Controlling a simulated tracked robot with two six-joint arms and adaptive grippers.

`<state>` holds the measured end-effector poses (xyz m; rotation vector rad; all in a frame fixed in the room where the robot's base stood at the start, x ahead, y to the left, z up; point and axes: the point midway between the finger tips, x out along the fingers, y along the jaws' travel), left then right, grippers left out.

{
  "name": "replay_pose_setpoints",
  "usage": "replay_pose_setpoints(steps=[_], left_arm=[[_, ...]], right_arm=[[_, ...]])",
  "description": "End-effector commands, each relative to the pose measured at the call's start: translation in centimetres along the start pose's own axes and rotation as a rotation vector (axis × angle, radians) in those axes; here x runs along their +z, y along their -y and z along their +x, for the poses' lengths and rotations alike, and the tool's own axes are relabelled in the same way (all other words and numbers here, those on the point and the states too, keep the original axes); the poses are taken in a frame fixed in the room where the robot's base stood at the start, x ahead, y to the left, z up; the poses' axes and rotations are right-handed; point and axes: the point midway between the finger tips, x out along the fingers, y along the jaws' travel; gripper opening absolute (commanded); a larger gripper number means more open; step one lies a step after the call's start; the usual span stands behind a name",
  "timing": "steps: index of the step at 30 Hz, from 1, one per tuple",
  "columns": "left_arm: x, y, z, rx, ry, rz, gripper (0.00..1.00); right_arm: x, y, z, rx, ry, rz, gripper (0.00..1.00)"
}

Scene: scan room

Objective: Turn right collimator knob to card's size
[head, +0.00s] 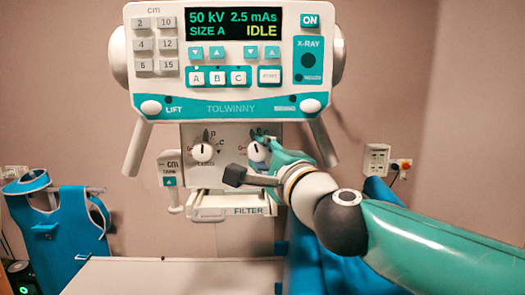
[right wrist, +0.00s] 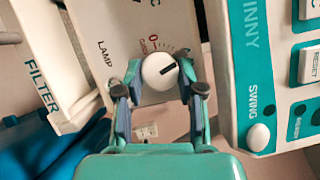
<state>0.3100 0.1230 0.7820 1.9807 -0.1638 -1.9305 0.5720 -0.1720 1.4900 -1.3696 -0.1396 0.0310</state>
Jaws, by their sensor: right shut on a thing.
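The right collimator knob (head: 257,151) is a round white dial with a black mark, on the cream panel below the console. In the head view its mark points roughly up. In the right wrist view the knob (right wrist: 160,71) shows its mark slanting up and right, away from the 0. My right gripper (right wrist: 160,84) is shut on the knob, one finger on each side. In the head view this gripper (head: 272,151) hides much of the knob's right-hand scale. The left collimator knob (head: 202,151) stands free. I see no card. My left gripper is not in view.
The console (head: 230,60) above reads 50 kV, 2.5 mAs, SIZE A, IDLE. The FILTER slot (head: 247,211) is just below the knobs. A blue apron (head: 68,232) hangs at left. A pale table top (head: 170,277) lies in front. A wall socket (head: 377,160) is at right.

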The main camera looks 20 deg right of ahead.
Motion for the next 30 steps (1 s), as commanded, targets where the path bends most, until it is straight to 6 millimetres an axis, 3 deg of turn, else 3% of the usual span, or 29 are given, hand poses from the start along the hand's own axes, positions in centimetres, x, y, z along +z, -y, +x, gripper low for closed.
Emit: replay_pose_setpoints(steps=[10, 11, 15, 25, 30], left_arm=[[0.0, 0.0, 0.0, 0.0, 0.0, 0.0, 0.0], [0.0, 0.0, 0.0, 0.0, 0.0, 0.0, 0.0], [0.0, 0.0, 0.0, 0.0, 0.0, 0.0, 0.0], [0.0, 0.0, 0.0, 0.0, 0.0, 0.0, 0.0], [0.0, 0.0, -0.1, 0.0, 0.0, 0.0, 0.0]], right_arm=[[0.2, -0.5, 0.1, 0.01, 0.005, -0.003, 0.03], [0.2, -0.5, 0.1, 0.011, 0.005, -0.003, 0.43], [0.1, -0.4, 0.1, 0.009, 0.004, -0.002, 0.63], [0.1, -0.2, -0.2, 0.004, 0.002, -0.001, 0.63], [0.1, -0.1, -1.8, 0.002, 0.004, -0.001, 0.63]])
